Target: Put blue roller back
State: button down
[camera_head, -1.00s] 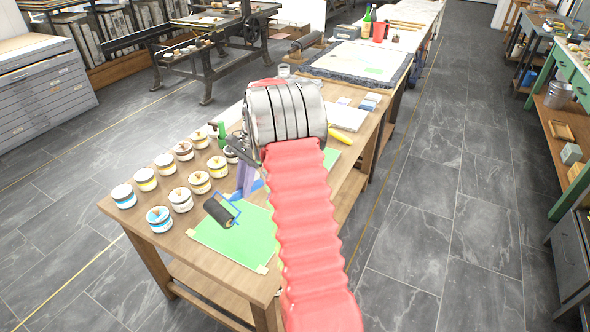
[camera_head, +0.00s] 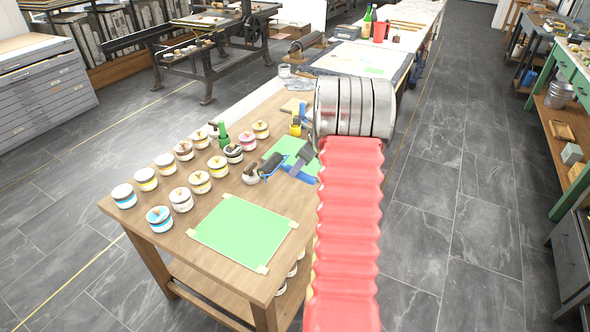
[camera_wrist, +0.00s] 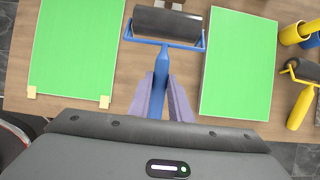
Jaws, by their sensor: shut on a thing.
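The blue roller (camera_wrist: 166,24) has a black cylinder and a blue frame and handle. In the wrist view my gripper (camera_wrist: 162,92) is shut on its blue handle, with a purple finger on each side. The roller points away from the wrist, between two green mats. In the head view the blue roller (camera_head: 271,165) is above or on the wooden table, beyond the taped green mat (camera_head: 243,235). I cannot tell whether it touches the table. My arm hides part of the table to the right of it.
Several ink jars (camera_head: 181,200) stand along the table's left side. A second green mat (camera_head: 283,147) lies farther back, with a yellow roller (camera_head: 296,124) beyond it; the yellow roller also shows in the wrist view (camera_wrist: 299,105). The taped mat is bare.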

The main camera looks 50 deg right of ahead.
jog(key=shift+f, duration=4.1)
jog(key=c, duration=1.5)
grip_release()
jog(key=shift+c, duration=0.2)
jog(key=shift+r, duration=0.1)
jog(key=v, duration=1.3)
jog(key=shift+s+d+r, duration=0.1)
jog(key=shift+s+r, duration=0.05)
jog(key=shift+r, duration=0.05)
